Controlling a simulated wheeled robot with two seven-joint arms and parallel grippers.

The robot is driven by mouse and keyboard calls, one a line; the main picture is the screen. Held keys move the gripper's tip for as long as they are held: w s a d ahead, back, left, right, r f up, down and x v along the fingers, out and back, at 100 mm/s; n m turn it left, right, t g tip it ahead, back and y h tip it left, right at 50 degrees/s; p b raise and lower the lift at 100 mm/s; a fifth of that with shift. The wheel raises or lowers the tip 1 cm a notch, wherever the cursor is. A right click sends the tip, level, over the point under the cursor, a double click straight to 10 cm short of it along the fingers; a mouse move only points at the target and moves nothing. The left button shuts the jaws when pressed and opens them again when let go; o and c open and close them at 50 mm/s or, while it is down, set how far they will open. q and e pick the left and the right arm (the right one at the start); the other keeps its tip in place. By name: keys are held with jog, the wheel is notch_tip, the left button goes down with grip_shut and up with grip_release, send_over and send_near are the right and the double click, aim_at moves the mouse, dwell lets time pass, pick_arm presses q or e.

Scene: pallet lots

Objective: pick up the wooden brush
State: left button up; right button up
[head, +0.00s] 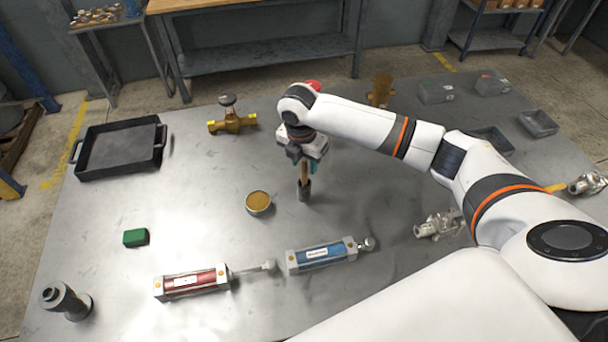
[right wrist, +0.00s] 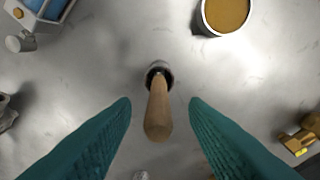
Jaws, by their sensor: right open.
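The wooden brush (head: 304,179) stands upright on the metal table, its light wooden handle up and its dark lower end on the tabletop. In the right wrist view the brush (right wrist: 158,115) is seen from above, with the handle end between my two teal fingers. My right gripper (head: 304,163) points down over the brush. In the right wrist view the gripper (right wrist: 160,103) is open, with a gap on each side of the handle. Its fingers do not appear to touch the brush. My left gripper is not in view.
A tin of yellow-brown paste (head: 258,203) stands left of the brush. A blue cylinder (head: 321,255) and a red cylinder (head: 192,283) lie in front. A brass valve (head: 232,122) is behind left, and a black tray (head: 119,149) is at far left. Metal fittings (head: 440,225) lie right.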

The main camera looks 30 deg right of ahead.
aim_at(305, 169)
notch_tip(305, 169, down, 2)
jog(key=shift+s+f, duration=0.1)
jog(key=shift+f, duration=0.45)
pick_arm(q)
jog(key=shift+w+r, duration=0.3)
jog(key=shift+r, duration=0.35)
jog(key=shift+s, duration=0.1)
pick_arm(e)
jog(key=shift+c, duration=0.4)
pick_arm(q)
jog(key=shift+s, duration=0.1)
pick_arm(e)
grip_shut()
